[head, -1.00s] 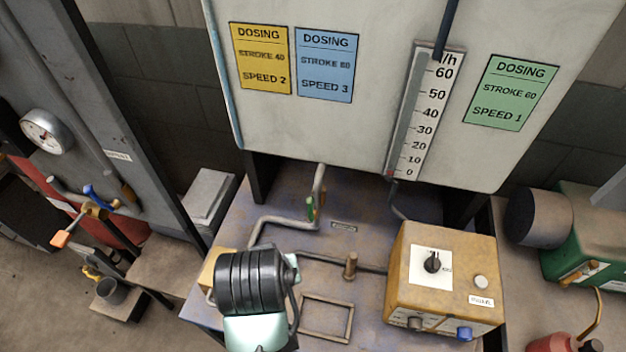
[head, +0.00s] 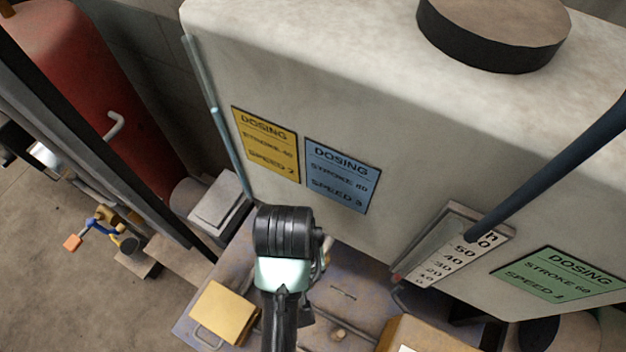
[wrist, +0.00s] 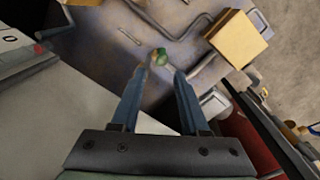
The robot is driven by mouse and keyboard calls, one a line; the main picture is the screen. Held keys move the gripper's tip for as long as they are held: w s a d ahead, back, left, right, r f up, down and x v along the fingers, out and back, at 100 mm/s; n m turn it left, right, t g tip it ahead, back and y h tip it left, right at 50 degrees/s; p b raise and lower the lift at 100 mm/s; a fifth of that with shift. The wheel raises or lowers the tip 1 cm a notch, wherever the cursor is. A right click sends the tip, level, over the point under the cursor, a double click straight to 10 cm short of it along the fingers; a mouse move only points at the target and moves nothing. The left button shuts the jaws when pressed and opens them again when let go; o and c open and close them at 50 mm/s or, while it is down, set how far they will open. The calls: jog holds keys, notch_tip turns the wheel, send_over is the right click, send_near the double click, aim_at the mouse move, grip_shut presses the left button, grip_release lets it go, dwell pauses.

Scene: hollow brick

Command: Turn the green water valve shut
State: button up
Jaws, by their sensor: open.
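The green valve (wrist: 162,57) shows in the wrist view as a small green handle on a pale pipe end above the bluish, stained bench top. My gripper (wrist: 161,70) is open, its two blue-grey fingers pointing toward the valve. The valve shows between the fingertips in the picture, seemingly just beyond them; I cannot tell whether anything touches. Nothing is held. In the head view, my black wrist hides the fingers and most of the valve; only a bit of its pipe (head: 327,248) shows at the wrist's right edge.
The large pale tank (head: 400,130) stands close behind my wrist, with yellow, blue and green dosing cards and a scale (head: 450,247). A yellow box (head: 224,312) sits on the bench at left. Pipes (wrist: 185,35) run across the bench. A red cylinder (head: 95,90) stands far left.

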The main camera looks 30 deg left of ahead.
jog(key=f, duration=0.1)
jog(key=s+f+b, duration=0.1)
jog(key=f, duration=0.1)
jog(key=shift+d+f+b, duration=0.1)
jog(key=shift+b, duration=0.2)
jog(key=f, duration=0.3)
jog(key=f+p, duration=0.1)
jog(key=f, duration=0.2)
jog(key=w+f, duration=0.1)
jog(key=f, duration=0.2)
jog(key=shift+d+f, duration=0.15)
jog(key=shift+d, duration=0.05)
jog(key=shift+s, duration=0.1)
grip_shut()
dwell(0.6)
